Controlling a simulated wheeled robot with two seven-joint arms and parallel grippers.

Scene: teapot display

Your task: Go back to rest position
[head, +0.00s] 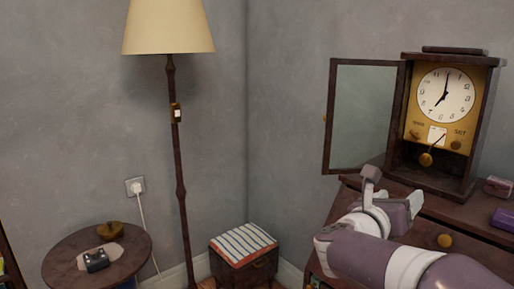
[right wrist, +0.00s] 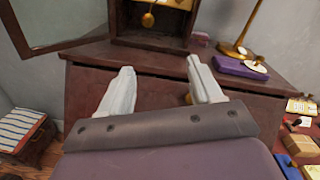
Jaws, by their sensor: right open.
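My right gripper (head: 393,187) is at the front left of the dark wooden dresser (head: 466,232), below the clock. In the right wrist view its two pale fingers (right wrist: 160,70) stand wide apart with nothing between them, pointing at the dresser front. The wooden clock (head: 483,95) stands on the dresser with its glass door (head: 364,116) swung open to the left. A brass pendulum bob (head: 425,159) hangs in its lower part. My left gripper is in neither view.
A floor lamp (head: 170,27), a striped-cushion stool (head: 242,244) and a round side table (head: 136,246) stand to the left. A purple object (right wrist: 240,67) and a brass stand (right wrist: 233,49) are on the dresser's right. Several small items lie lower right in the wrist view.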

